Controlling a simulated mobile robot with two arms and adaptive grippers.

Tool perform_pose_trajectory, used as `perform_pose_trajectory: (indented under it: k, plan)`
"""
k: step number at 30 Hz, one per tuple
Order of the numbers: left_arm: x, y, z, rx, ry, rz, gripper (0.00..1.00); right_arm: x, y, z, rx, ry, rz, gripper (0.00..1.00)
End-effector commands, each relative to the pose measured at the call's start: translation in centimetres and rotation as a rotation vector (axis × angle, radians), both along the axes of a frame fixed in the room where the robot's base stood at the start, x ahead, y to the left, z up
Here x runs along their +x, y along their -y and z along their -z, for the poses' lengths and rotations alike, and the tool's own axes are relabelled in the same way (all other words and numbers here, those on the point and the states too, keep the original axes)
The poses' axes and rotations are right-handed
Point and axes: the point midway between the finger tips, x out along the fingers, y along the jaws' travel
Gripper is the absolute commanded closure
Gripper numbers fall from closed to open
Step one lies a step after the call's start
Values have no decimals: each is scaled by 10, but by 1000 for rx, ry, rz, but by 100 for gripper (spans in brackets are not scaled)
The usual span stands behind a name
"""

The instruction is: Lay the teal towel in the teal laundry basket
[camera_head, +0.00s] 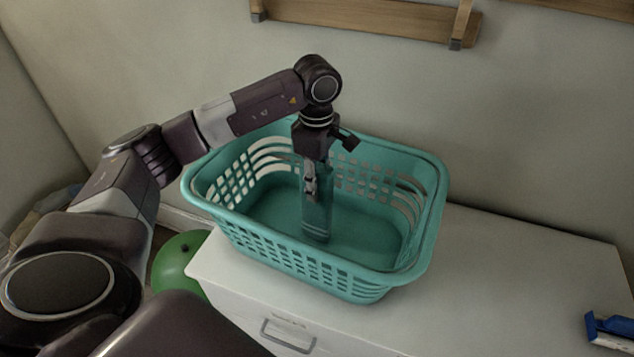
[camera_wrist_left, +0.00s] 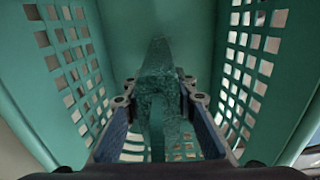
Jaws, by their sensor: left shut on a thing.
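The teal laundry basket (camera_head: 345,285) stands upright on a white cabinet, with slotted walls and an open top. My left gripper (camera_head: 313,188) reaches down inside it from above. It is shut on the teal towel (camera_head: 318,215), which hangs as a narrow upright strip inside the basket. In the left wrist view the towel (camera_wrist_left: 160,95) sits between the two fingers (camera_wrist_left: 158,122), with the slotted basket walls (camera_wrist_left: 245,60) on both sides. I cannot tell whether the towel's lower end touches the basket floor. My right gripper is not in view.
The white cabinet (camera_head: 520,270) has free room to the right of the basket. A blue and white object (camera_head: 610,328) lies at its right edge. A green ball-like object (camera_head: 178,262) is below on the left. A wooden rack (camera_head: 370,18) is on the wall behind.

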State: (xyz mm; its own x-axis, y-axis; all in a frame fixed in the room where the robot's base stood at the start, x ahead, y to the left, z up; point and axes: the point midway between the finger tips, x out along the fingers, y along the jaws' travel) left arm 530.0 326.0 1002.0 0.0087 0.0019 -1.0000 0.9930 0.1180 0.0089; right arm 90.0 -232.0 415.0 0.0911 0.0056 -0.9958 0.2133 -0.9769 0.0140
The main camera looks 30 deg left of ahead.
Motion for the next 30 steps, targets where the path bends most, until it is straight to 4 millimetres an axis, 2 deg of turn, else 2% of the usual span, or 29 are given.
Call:
perform_pose_trajectory:
  k: [7,8,12,24,26,30]
  plan:
    - [0,0,3,0,0,0,100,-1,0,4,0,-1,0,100]
    - [0,0,4,0,0,0,74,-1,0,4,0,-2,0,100]
    - [0,0,3,0,-1,0,58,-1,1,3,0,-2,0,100]
    - [0,0,-4,-1,1,0,57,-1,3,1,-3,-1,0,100]
    - [1,0,-10,-2,3,0,57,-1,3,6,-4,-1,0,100]
    - [2,1,-38,-2,7,1,57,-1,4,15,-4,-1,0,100]
